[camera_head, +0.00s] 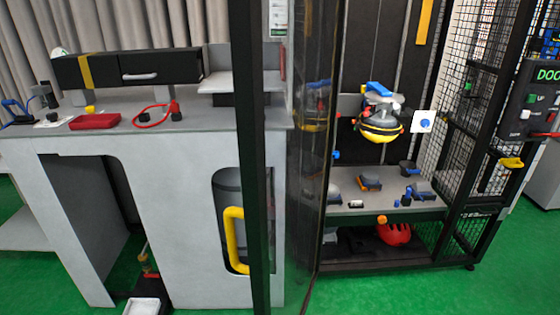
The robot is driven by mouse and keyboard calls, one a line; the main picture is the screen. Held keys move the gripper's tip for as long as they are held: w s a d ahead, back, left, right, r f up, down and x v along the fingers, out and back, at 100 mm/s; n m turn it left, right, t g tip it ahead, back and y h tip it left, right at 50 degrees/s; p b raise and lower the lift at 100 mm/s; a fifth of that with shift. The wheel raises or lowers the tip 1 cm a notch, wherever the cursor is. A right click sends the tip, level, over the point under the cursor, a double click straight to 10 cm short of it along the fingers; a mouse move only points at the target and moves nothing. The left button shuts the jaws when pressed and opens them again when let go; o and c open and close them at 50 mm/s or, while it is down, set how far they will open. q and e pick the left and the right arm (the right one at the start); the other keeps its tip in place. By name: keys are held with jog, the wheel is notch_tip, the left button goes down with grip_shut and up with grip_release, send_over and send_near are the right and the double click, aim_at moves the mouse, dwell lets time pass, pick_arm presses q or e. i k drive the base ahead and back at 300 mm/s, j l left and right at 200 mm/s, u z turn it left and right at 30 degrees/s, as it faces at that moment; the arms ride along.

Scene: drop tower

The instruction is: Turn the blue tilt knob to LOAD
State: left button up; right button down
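A small blue round knob (425,123) sits on a white square plate (416,117) in the tower, right of a yellow and black round fixture (380,128). It looks like the tilt knob, but its markings are too small to read, so I cannot tell its setting. A blue part (378,89) sits on top of the round fixture. Neither of my grippers is in the head view.
The tower's black post (250,160) and a clear panel (308,150) stand between the grey bench (160,170) and the tower's inside. A mesh side (470,110) and control panel (535,105) stand at right. Green floor (400,290) lies clear in front.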

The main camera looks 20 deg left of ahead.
aim_at(425, 122)
jog(key=i+j+z, duration=0.15)
jog(key=j+z, duration=0.2)
jog(key=j, duration=0.65)
jog(key=j+z, duration=0.35)
jog(key=j, duration=0.6)
jog(key=i+j, duration=0.1)
jog(key=j, duration=0.15)
jog(key=i+j, duration=0.15)
jog(key=j, duration=0.15)
jog(key=l+u, duration=0.1)
jog(key=l, duration=0.35)
jog(key=k+l+u, duration=0.1)
jog(key=l, duration=0.3)
jog(key=k+l+u, duration=0.1)
jog(key=l, duration=0.35)
jog(key=k+l, duration=0.1)
jog(key=l, duration=0.35)
jog(key=l+u, duration=0.15)
jog(key=l, duration=0.25)
jog(key=i+l+u, duration=0.35)
jog(key=l, duration=0.25)
jog(key=i+l+u, duration=0.15)
jog(key=i+l, duration=0.15)
jog(key=i+l+u, duration=0.2)
jog(key=l, duration=0.2)
jog(key=i+l+u, duration=0.15)
jog(key=l, duration=0.25)
jog(key=i+l+u, duration=0.2)
jog(key=l, duration=0.2)
jog(key=k, duration=0.1)
